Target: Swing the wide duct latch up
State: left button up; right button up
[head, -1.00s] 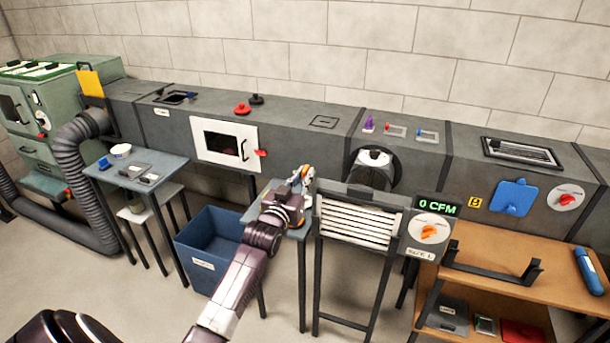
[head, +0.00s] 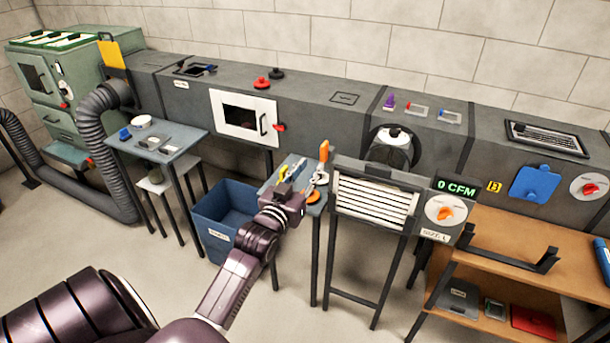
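The wide grey duct (head: 310,95) runs along the wall. In its front is a white door (head: 243,117) with a dark window and a black handle; it looks closed. A small red latch (head: 280,127) sits at the door's right edge, lying roughly sideways. My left gripper (head: 297,188) is below and slightly right of the latch, over the small blue-grey table, and apart from the latch. Its fingers are small and blend with the things behind, so I cannot tell whether they are open. My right gripper is not in view.
An orange-handled tool (head: 323,155) and small yellow and blue items stand on the small table by my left gripper. A blue bin (head: 225,215) is left of it, a slatted filter frame (head: 375,200) right. Floor shows in front.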

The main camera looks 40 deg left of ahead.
pick_arm(q)
jog(key=shift+v, duration=1.35)
jog(key=s+d+f+g+h, duration=0.1)
jog(key=d+f+g, duration=0.1)
jog(key=f, duration=0.9)
jog(key=s+d+f+g+h, duration=0.1)
jog(key=d+f+g, duration=0.1)
jog(key=f, duration=0.9)
jog(key=s+d+f+m+g, duration=0.1)
jog(key=s+d+f+g, duration=0.1)
jog(key=s+f, duration=0.35)
jog(key=s+d+f+g+h, duration=0.1)
jog(key=s+d+f, duration=0.1)
jog(key=f, duration=0.7)
jog(key=s+d+f+m+g, duration=0.1)
jog(key=s+d+f+g, duration=0.2)
jog(key=f, duration=0.4)
jog(key=s+d+f+m+g, duration=0.1)
jog(key=s+f, duration=0.5)
jog(key=s, duration=0.6)
jog(key=s+d+f+m+g+h, duration=0.1)
jog(key=s+d+f+g, duration=0.2)
jog(key=s, duration=0.9)
jog(key=s+d+f+m+g, duration=0.1)
jog(key=s+d+f+g, duration=0.1)
jog(key=s+f, duration=0.7)
jog(key=s, duration=0.3)
jog(key=shift+d+f, duration=0.25)
jog(key=shift+d, duration=0.1)
